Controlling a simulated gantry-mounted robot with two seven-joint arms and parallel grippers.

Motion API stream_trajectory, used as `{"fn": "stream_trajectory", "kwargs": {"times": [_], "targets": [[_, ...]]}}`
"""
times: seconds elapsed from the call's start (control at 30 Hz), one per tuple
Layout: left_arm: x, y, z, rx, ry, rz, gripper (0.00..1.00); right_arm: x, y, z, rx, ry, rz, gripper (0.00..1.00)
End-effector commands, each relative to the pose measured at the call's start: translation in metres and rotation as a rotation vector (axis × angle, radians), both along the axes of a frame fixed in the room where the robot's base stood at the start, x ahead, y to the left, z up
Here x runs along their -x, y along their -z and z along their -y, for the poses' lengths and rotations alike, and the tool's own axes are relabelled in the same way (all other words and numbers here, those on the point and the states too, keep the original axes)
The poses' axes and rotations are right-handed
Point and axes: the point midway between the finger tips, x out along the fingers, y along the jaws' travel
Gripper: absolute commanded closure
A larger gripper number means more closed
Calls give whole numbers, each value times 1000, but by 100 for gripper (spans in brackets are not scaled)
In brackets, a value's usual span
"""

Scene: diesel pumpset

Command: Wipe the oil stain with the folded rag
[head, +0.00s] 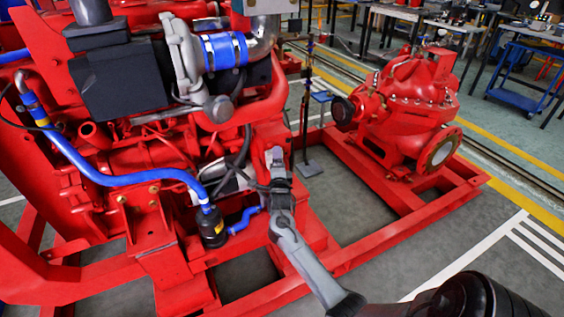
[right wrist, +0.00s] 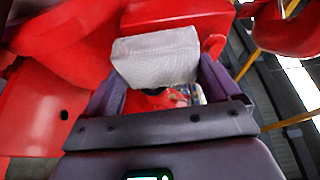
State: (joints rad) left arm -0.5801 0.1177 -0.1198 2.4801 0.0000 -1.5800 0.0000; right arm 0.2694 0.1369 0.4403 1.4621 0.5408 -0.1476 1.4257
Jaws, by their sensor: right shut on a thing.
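The folded rag (right wrist: 157,55) is a pale grey, woven cloth in the right wrist view. It sits between the two fingers of my right gripper (right wrist: 160,82), which is shut on it. In the head view my right gripper (head: 276,160) is at the near side of the red engine, above the frame rail. I cannot make out the rag clearly there. A small patch of red surface with dark and pale marks shows below the rag in the wrist view. I cannot tell any oil stain for certain. My left gripper is not in view.
The red diesel engine (head: 150,150) with blue hoses (head: 130,178) fills the left. A red pump (head: 405,110) stands at the right on the red base frame (head: 390,225). Workbenches and a blue trolley (head: 520,85) stand behind.

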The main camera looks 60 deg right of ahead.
Motion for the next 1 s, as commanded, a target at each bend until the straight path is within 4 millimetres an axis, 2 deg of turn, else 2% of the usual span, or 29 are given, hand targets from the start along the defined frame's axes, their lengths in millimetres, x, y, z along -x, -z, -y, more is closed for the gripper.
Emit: {"fn": "stream_trajectory", "kwargs": {"times": [0.03,0.2,0.57,0.77,1.0], "targets": [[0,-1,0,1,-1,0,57,-6,0,-7,0,-11,0,43],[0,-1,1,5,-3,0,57,-13,0,-16,2,-17,-3,43],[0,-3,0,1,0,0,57,-14,-1,-19,3,-21,-3,44],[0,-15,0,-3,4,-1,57,-3,-4,-27,3,-21,-1,44],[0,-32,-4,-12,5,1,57,20,-3,-37,1,-15,-2,43]]}}
